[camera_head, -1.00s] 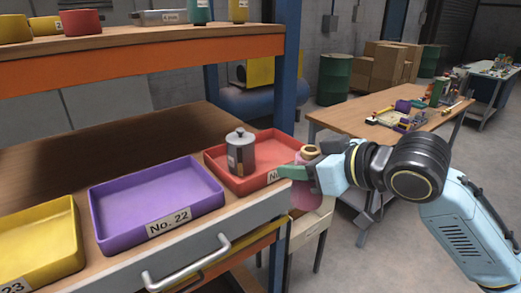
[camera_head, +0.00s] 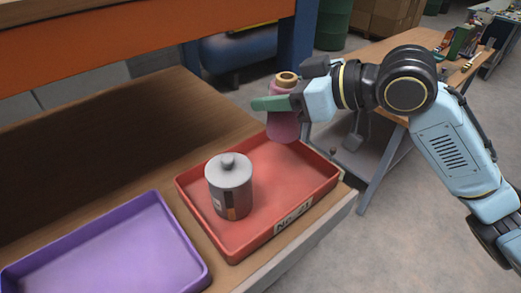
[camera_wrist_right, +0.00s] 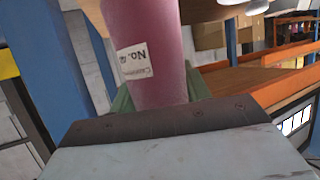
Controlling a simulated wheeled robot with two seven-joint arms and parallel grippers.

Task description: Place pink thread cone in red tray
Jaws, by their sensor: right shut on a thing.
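The pink thread cone (camera_head: 284,124) is upright in my right gripper (camera_head: 284,103), whose green fingers are shut on it. In the head view the cone shows at the back right edge of the red tray (camera_head: 240,247), apparently above it; the exact height is hard to tell. The right wrist view shows the pink cone (camera_wrist_right: 158,40) with a white label between the green fingers. A grey lidded canister (camera_head: 229,188) stands in the left part of the red tray. The right part of the tray is bare. My left gripper is not in view.
A purple tray (camera_head: 200,262) sits on the wooden bench, left of the red tray. An orange-edged shelf (camera_head: 150,58) runs above the bench, with a blue post (camera_head: 297,45) at its right end. Another wooden table (camera_head: 385,50) stands behind my right arm.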

